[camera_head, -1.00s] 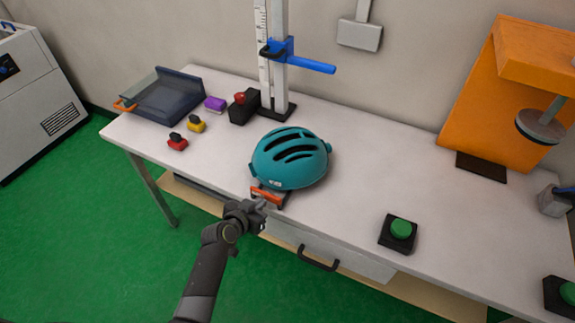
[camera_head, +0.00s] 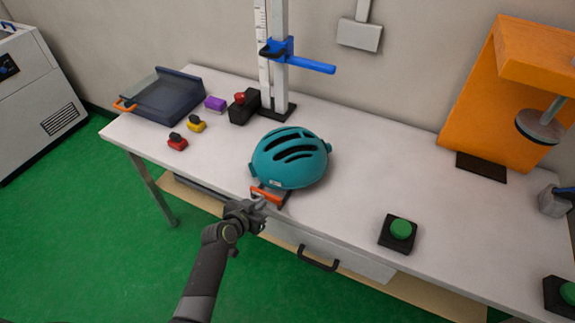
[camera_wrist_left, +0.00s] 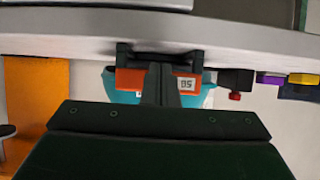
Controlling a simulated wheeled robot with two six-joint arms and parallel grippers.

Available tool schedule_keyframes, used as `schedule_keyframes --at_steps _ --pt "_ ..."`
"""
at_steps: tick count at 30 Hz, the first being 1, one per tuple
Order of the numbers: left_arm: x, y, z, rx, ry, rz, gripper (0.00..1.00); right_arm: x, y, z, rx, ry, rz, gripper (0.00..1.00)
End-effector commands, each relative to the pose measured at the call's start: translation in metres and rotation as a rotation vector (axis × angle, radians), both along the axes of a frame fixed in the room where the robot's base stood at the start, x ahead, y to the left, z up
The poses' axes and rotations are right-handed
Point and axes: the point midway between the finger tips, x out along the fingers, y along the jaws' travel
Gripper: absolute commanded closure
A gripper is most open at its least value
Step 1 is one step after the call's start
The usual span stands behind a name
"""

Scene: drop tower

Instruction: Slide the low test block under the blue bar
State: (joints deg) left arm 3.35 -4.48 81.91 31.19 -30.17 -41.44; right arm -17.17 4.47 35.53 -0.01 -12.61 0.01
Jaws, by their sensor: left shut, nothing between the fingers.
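The blue bar (camera_head: 304,63) sticks out to the right from a clamp on the upright column, well above the table. Small red (camera_head: 177,142), yellow (camera_head: 196,124) and purple (camera_head: 215,103) blocks stand at the table's left; I cannot tell which is the low test block. My left gripper (camera_head: 263,203) is shut and empty at the table's front edge, just in front of an orange, labelled piece (camera_head: 266,193) by the helmet. Its fingers (camera_wrist_left: 160,85) overlap that orange piece (camera_wrist_left: 130,80) in the left wrist view. My right gripper is out of view.
A teal helmet (camera_head: 290,160) sits at the table's front middle, between my gripper and the column. A black box with a red knob (camera_head: 243,105) stands beside the column foot. A dark tray (camera_head: 165,97) is at left. Green buttons (camera_head: 400,230) and an orange stand (camera_head: 490,110) are at right.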

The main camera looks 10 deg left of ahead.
Motion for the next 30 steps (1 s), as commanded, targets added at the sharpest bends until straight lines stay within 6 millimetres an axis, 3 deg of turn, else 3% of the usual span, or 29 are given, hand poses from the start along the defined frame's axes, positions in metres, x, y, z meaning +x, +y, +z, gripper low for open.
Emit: schedule_keyframes --at_steps 10,30 --pt "0.004 -0.002 0.001 -0.001 -0.004 0.0 1.0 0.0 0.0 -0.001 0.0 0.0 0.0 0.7" --pt "0.048 -0.018 0.0 0.0 -0.003 0.0 1.0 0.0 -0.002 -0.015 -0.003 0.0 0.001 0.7"
